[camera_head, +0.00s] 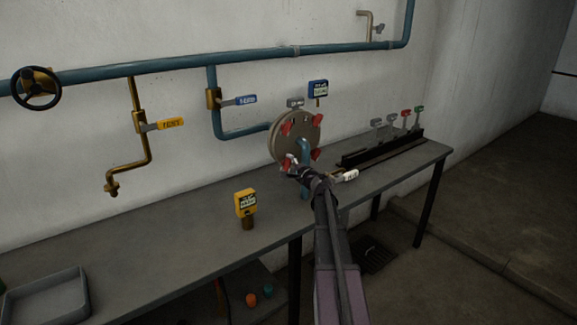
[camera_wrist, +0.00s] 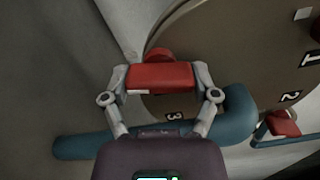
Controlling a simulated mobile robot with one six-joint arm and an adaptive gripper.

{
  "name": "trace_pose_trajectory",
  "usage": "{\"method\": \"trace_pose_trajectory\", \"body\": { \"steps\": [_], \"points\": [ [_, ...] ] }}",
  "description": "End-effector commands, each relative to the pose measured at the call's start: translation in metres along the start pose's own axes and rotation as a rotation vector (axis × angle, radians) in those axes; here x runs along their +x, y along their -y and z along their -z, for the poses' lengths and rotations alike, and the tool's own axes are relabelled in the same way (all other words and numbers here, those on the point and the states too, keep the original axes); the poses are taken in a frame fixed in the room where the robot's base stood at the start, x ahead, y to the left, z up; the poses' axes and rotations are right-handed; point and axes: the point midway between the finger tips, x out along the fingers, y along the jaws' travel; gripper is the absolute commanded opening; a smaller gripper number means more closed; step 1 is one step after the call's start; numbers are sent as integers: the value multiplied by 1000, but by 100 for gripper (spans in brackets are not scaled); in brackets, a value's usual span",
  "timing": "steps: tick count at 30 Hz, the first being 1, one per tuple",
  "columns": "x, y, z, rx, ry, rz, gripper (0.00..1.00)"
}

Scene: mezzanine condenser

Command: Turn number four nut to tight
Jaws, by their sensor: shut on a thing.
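The round grey-brown flange (camera_head: 282,148) stands above the bench with several red nuts around its face, such as the upper left one (camera_head: 286,129) and the right one (camera_head: 316,153). My gripper (camera_head: 302,173) is at the lower front of the flange. In the wrist view my gripper (camera_wrist: 160,84) is shut on a red nut (camera_wrist: 160,75), with a finger on each side. A label "3" (camera_wrist: 172,116) shows close below it; labels "2" (camera_wrist: 290,95) and "1" (camera_wrist: 310,60) lie to the right. I cannot tell the held nut's own number.
A blue pipe (camera_wrist: 235,110) crosses the flange close beside my fingers. Another red nut (camera_wrist: 283,123) is at right. On the bench (camera_head: 200,255) stand a yellow tagged device (camera_head: 246,205) and a black rack (camera_head: 383,147). A grey tray (camera_head: 45,300) is at left.

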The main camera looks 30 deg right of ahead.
Motion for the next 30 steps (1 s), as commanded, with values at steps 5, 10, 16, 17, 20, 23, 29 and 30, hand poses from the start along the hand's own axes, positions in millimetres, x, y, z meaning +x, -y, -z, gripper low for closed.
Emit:
{"method": "trace_pose_trajectory", "body": {
  "steps": [5,10,16,17,20,23,29,30],
  "points": [
    [2,0,1,141,-1,2,29],
    [2,0,1,235,-1,2,29],
    [2,0,1,291,-1,3,29],
    [2,0,1,296,-1,3,29],
    [2,0,1,304,-1,3,29],
    [2,0,1,306,-1,3,30],
    [2,0,1,305,-1,3,29],
    [2,0,1,305,-1,4,86]
  ]
}}
